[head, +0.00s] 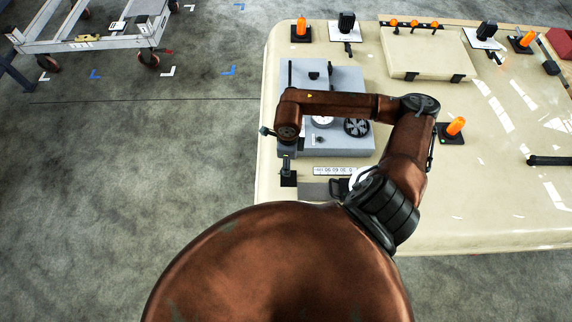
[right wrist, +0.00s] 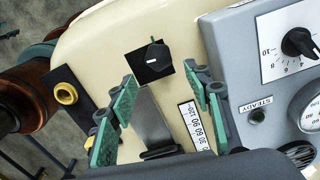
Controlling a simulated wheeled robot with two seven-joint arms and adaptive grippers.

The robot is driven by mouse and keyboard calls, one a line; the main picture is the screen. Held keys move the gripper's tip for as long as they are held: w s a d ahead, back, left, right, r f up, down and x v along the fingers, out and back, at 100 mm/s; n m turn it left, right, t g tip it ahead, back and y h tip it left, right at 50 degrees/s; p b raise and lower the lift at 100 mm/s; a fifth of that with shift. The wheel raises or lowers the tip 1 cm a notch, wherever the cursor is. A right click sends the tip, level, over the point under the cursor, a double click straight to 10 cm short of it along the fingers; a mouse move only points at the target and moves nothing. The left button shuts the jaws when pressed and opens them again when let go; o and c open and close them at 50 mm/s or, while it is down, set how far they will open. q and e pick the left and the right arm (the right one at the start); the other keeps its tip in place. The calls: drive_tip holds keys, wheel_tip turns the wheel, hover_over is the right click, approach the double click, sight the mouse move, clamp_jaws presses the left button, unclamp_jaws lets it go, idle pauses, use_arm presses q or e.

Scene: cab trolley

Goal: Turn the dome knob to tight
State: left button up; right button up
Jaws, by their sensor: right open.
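A black knob (right wrist: 155,56) with a white pointer mark sits on a black square plate (right wrist: 138,66) on the cream surface in the right wrist view. No readable label shows beside it, so I cannot tell whether it is the dome knob. My right gripper (right wrist: 162,82) has its green-padded fingers apart, with the knob just beyond and between the tips; nothing is held. In the head view my right gripper (head: 287,158) points down over a small black plate (head: 288,179) at the cream top's left edge. My left gripper is not in view.
A grey instrument box (right wrist: 232,60) with a black pointer knob (right wrist: 298,43) and a "STEADY" label stands right of the gripper. A numbered strip (right wrist: 194,127) lies close to the right finger. A yellow ring (right wrist: 66,93) is at left. Orange beacons (head: 301,28) stand on the cream top (head: 490,200).

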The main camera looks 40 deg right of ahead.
drive_tip(key=f, duration=0.3)
drive_tip(key=shift+w+a+f+p, duration=0.25)
drive_tip(key=shift+f+p, duration=0.15)
drive_tip(key=shift+f, duration=0.65)
drive_tip(key=shift+c, duration=0.5)
drive_tip(key=c, duration=1)
drive_tip(key=shift+d, duration=0.25)
drive_tip(key=shift+c, duration=0.2)
drive_tip(key=shift+a, duration=0.15)
